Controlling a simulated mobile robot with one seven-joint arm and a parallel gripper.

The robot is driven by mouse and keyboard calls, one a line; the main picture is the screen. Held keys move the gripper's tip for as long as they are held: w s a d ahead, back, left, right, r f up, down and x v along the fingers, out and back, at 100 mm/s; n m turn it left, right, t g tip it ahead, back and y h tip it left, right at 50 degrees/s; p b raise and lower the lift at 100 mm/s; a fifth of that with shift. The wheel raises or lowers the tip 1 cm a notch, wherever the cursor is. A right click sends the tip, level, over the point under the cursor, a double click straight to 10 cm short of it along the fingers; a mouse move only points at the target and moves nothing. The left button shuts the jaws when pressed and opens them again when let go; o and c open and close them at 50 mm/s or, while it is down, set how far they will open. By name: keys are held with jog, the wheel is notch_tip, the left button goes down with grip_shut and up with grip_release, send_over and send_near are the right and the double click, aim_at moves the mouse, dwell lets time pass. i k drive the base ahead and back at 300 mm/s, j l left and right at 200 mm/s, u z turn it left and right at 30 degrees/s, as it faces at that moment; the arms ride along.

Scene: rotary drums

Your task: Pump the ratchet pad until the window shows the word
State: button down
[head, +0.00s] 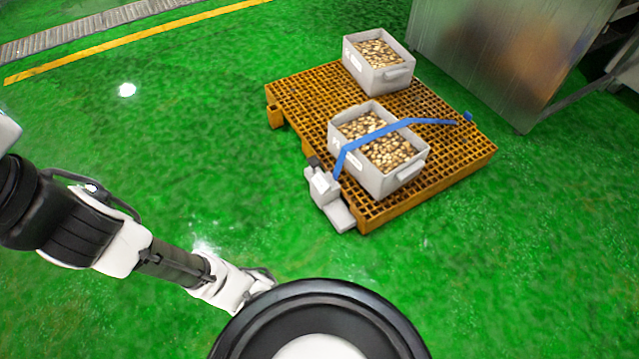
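A light grey ratchet unit (323,188) sits at the near left edge of the orange pallet. A flat pale pad (341,217) sticks out at its lower end, and a small dark part shows at its top. I cannot make out a window or any word on it. A blue strap (385,131) runs from the unit up over the nearer crate to the pallet's far right side. My gripper (264,280) is at the end of my white arm, low over the floor, below and left of the ratchet unit and apart from it. Its fingers are too small and partly hidden to read.
The orange pallet (300,92) carries a nearer grey crate (370,180) under the strap and a farther grey crate (366,78), both filled with small tan pieces. A metal cabinet (490,55) stands behind at right. Green floor (180,140) is clear at left.

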aim_at(314, 162)
jog(key=i+l+u, duration=0.35)
jog(key=l, duration=0.3)
jog(key=i+l+u, duration=0.15)
jog(key=l, duration=0.2)
jog(key=i+l+u, duration=0.15)
jog(key=l, duration=0.2)
jog(key=l+u, duration=0.2)
jog(key=l, duration=0.15)
jog(key=i+l+u, duration=0.15)
jog(key=l, duration=0.25)
jog(key=i+l, duration=0.3)
jog(key=i, duration=0.15)
